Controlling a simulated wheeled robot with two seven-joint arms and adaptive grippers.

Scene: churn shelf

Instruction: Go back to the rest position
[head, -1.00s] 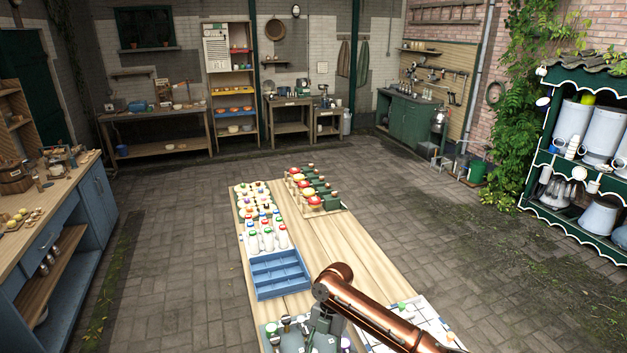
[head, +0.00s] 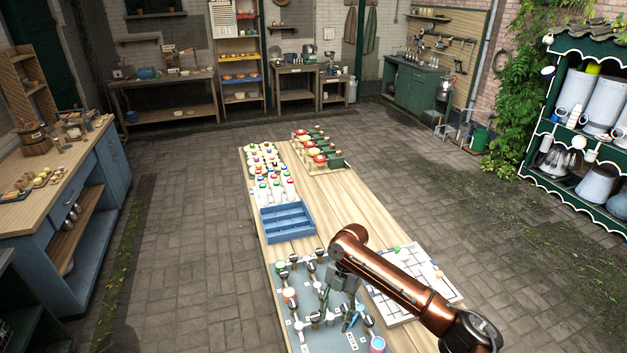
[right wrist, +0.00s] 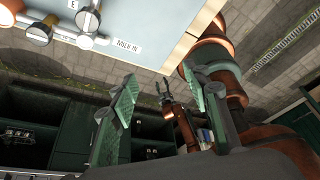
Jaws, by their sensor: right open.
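My right gripper (head: 338,306) hangs over the grey-blue board (head: 305,331) at the near end of the long wooden table, its copper arm coming in from the right. In the right wrist view its two green fingers (right wrist: 157,76) stand wide apart with nothing between them. The board edge with a "MILK IN" label (right wrist: 127,46) and metal fittings shows above them. A small copper arm with a gripper (right wrist: 164,92), apparently my left one, shows lower down behind the fingers. Its jaws are too small to judge. My left gripper is out of the head view.
On the wooden table (head: 350,205) stand a blue divided tray (head: 288,221), several white bottles (head: 276,188) and a rack of red-topped items (head: 318,150). A white gridded board (head: 405,265) lies under my right forearm. A blue workbench (head: 90,190) stands left. Paving between is clear.

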